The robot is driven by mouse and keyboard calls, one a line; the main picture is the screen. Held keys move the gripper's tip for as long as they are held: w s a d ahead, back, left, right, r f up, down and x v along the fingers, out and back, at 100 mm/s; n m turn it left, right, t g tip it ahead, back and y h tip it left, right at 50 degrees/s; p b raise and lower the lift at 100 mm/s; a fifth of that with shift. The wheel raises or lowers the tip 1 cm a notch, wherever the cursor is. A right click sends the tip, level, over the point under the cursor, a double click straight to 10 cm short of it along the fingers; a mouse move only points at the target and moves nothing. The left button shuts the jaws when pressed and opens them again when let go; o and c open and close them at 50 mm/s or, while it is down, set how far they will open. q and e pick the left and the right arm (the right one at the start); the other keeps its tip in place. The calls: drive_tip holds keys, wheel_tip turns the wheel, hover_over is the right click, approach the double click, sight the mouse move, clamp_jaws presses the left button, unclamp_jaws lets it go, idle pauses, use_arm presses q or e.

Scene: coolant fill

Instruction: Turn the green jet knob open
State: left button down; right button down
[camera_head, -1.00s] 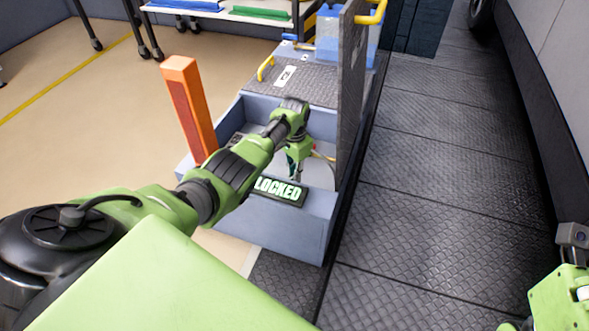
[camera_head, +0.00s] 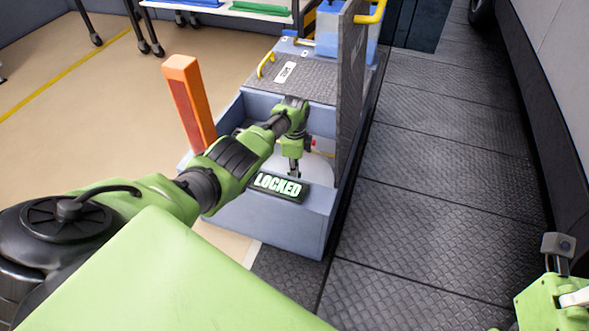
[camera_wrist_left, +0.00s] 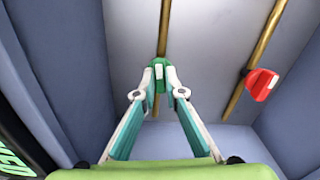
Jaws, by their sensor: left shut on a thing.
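The green knob (camera_wrist_left: 158,80) sits on a brass pipe in the left wrist view, between the fingertips of my left gripper (camera_wrist_left: 158,88). The gripper is shut on it, with a finger on each side. In the head view my left gripper (camera_head: 294,165) reaches down into the open blue-grey box (camera_head: 285,229); the knob is hidden there.
A red knob (camera_wrist_left: 262,84) sits on a second brass pipe to the right. A sign (camera_head: 279,187) reading LOCKED is on the box's front edge. An orange post (camera_head: 190,103) stands at the box's left, and a dark upright panel (camera_head: 351,95) at its right.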

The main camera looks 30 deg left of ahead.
use_arm(q)
drive_tip(key=shift+m, duration=0.9)
drive_tip(key=c, duration=2.1)
unclamp_jaws()
drive_tip(key=shift+r, duration=0.1)
wheel_tip(320, 180, up, 12)
